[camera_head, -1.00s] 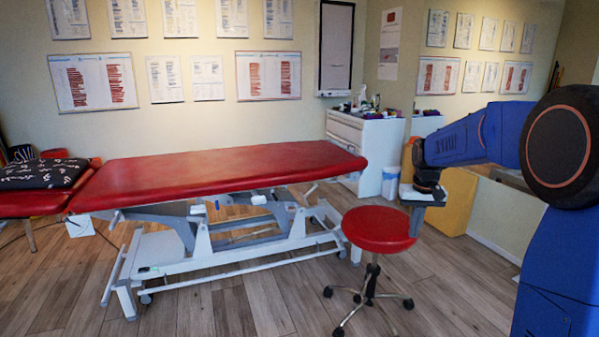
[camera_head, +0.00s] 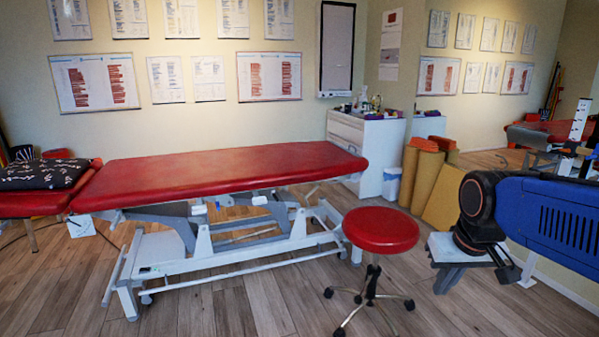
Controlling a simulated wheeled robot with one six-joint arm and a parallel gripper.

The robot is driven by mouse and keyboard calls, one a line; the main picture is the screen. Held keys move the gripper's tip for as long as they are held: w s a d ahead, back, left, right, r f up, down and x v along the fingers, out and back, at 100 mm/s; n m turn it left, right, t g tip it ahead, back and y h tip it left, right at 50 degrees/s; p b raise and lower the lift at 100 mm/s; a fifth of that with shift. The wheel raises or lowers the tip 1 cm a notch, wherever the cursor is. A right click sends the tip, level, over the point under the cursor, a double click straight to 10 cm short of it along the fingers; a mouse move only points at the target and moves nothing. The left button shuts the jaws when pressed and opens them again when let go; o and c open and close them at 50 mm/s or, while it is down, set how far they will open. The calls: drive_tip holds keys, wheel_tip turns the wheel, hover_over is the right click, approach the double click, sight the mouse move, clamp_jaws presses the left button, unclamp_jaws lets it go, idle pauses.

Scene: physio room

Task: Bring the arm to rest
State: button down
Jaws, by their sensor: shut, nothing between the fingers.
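My arm, blue with black joints, reaches in from the right edge of the head view. My gripper (camera_head: 447,280), a grey body with a finger part pointing down, hangs at the arm's left end. It is shut with nothing held. In the picture it lies right of the red stool (camera_head: 381,228), apart from it, with floor showing between them.
A red treatment table (camera_head: 220,177) on a white frame fills the middle. A black patterned cushion (camera_head: 44,174) lies at the left. Behind are a white cabinet (camera_head: 370,145), a white bin (camera_head: 391,184) and yellow rolls (camera_head: 426,180). Wood floor (camera_head: 240,305) is clear in front.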

drive_tip(key=s+a+f+t, duration=0.1)
drive_tip(key=s+f, duration=0.3)
drive_tip(key=s, duration=0.7)
drive_tip(key=shift+s+f, duration=0.2)
drive_tip(key=shift+f, duration=0.2)
drive_tip(key=shift+a, duration=0.1)
idle(1.1)
